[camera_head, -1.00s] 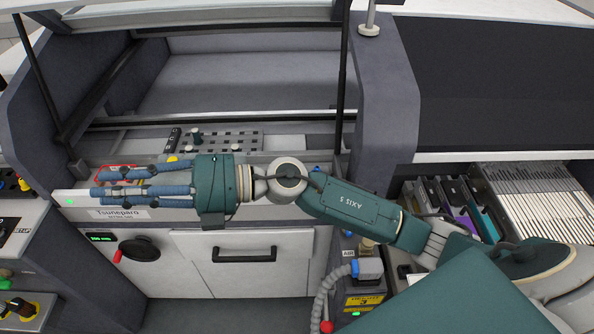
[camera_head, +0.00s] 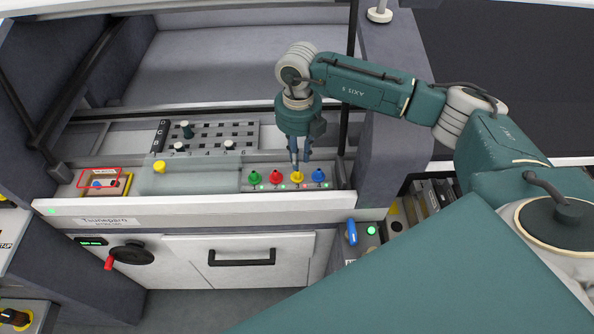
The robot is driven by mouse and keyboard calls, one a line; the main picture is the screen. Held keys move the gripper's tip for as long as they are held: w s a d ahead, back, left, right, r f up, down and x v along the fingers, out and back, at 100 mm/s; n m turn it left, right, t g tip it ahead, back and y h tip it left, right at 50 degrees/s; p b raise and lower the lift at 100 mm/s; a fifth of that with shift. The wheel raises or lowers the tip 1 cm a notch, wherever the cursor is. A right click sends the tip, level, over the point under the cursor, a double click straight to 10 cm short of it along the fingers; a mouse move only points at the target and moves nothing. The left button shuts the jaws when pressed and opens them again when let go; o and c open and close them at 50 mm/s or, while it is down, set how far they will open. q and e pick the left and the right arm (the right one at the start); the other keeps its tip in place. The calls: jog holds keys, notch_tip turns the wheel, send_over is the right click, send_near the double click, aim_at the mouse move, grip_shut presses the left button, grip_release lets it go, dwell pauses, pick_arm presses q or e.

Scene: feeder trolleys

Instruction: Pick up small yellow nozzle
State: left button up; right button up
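A small yellow nozzle (camera_head: 297,178) stands upright in a row on the machine's front ledge, between a red nozzle (camera_head: 276,177) and a blue nozzle (camera_head: 319,176). A green nozzle (camera_head: 254,178) is at the row's left end. My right gripper (camera_head: 300,160) points down just above the yellow nozzle. Its blue fingers are apart with nothing visible between them. Whether a fingertip touches the nozzle top I cannot tell. A larger yellow knob (camera_head: 159,167) sits farther left on the grey block. My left gripper is not in view.
A slotted grey plate (camera_head: 205,136) with dark green and white-topped pieces lies behind the ledge. A yellow-edged tray (camera_head: 125,186) with small parts is at the left. A dark upright post (camera_head: 347,120) stands close right of my gripper.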

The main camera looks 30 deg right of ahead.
aim_at(297, 176)
jog(key=shift+f, duration=0.45)
jog(key=shift+w+f, duration=0.1)
jog(key=shift+f, duration=0.2)
notch_tip(297, 176, down, 4)
jog(key=p, duration=0.3)
jog(key=shift+w+f, duration=0.1)
jog(key=shift+f, duration=0.55)
jog(key=shift+c, duration=0.8)
grip_shut()
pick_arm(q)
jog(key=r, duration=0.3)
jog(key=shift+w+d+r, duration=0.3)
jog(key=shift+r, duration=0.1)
